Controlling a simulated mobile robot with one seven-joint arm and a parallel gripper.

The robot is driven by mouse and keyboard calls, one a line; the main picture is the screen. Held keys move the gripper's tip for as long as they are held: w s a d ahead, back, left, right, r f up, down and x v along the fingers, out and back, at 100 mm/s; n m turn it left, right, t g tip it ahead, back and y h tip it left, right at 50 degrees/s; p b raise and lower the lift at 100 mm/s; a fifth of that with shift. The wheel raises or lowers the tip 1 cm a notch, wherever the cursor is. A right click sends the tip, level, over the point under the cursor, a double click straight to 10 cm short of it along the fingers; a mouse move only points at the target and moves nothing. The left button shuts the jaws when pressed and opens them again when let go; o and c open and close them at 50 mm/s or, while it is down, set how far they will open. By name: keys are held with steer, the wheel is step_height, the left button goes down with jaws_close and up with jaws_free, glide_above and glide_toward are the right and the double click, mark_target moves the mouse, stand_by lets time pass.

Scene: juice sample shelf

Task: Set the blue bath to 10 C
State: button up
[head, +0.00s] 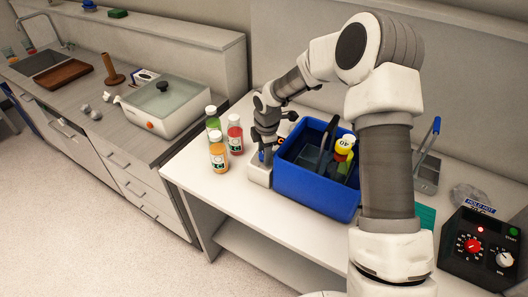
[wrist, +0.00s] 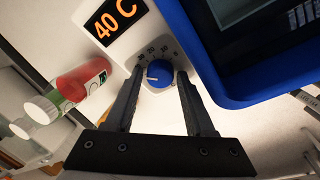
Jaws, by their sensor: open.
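The blue bath (head: 318,192) stands on the white table; its corner also shows in the wrist view (wrist: 198,62). Its pale control housing is at its left side. In the wrist view the display (wrist: 116,19) reads 40 C in orange. A blue knob (wrist: 159,75) sits below it, with small scale numbers around its upper side and a pale mark toward its left. My gripper (wrist: 160,76) is open, with one finger on each side of the knob; I cannot tell whether they touch it. In the head view my gripper (head: 265,140) hides the knob.
Green (head: 212,119), red (head: 235,135) and orange (head: 218,153) bottles stand close to the left of my gripper. A yellow bottle (head: 344,147) is in the bath. A black control box (head: 482,252) with a red knob is at right.

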jaws_close()
steer(key=shift+b, duration=0.3)
steer(key=m+b, duration=0.3)
steer(key=shift+f+m+t+b, duration=0.25)
steer(key=shift+m+t+b, duration=0.05)
steer(key=shift+t+b, duration=0.1)
steer(key=m+b, duration=0.5)
steer(key=b, duration=0.1)
steer(key=shift+s+t, duration=0.1)
steer(key=shift+t, duration=0.3)
steer(key=m+b, duration=0.4)
steer(key=shift+a+m+t+h+b, duration=0.1)
steer(key=shift+m+t+h+b, duration=0.25)
steer(key=shift+m+t+h, duration=0.05)
steer(key=shift+s+r+m+h+b, duration=0.1)
steer(key=shift+m+h+b, duration=0.1)
steer(key=shift+m+b, duration=0.8)
steer(key=shift+r+m+h+b, duration=0.1)
steer(key=shift+m+h+b, duration=0.1)
steer(key=shift+m+b, duration=0.8)
steer(key=shift+m, duration=0.3)
